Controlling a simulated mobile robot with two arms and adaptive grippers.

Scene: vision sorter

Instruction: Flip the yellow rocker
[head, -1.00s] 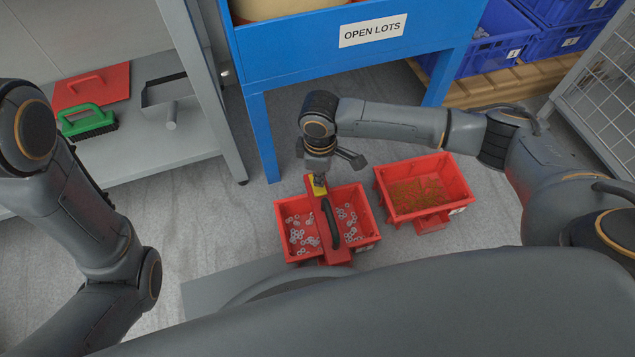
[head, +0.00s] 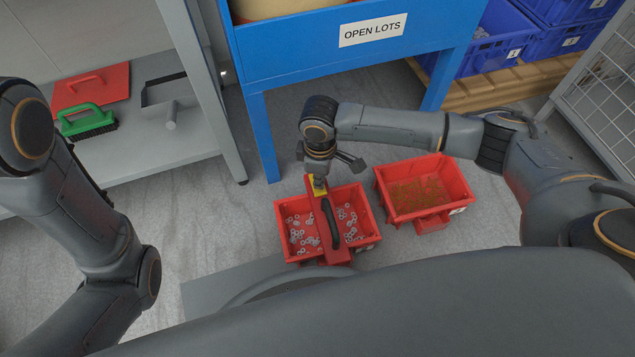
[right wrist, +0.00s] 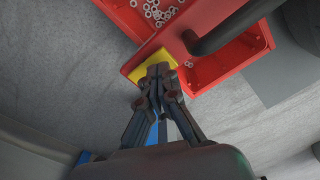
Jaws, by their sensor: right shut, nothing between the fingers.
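The yellow rocker (head: 319,184) sits at the back end of the red bridge of a device with a black handle (head: 331,224). The bridge lies across a red bin (head: 284,226) holding small metal nuts or rings. My right gripper (head: 319,182) points down at the rocker, shut and empty. In the right wrist view its fingertips (right wrist: 158,70) are on or just over the yellow rocker (right wrist: 146,72) and cover part of it. I cannot tell whether they touch or which way the rocker is tipped. My left arm is at the left of the head view; its gripper is out of view.
A second red bin (head: 462,187) with brownish contents stands to the right. A blue rack (head: 262,135) labelled OPEN LOTS stands behind. A grey shelf (head: 190,145) at left holds a green brush (head: 88,122) and a dustpan. Floor left of the bin is clear.

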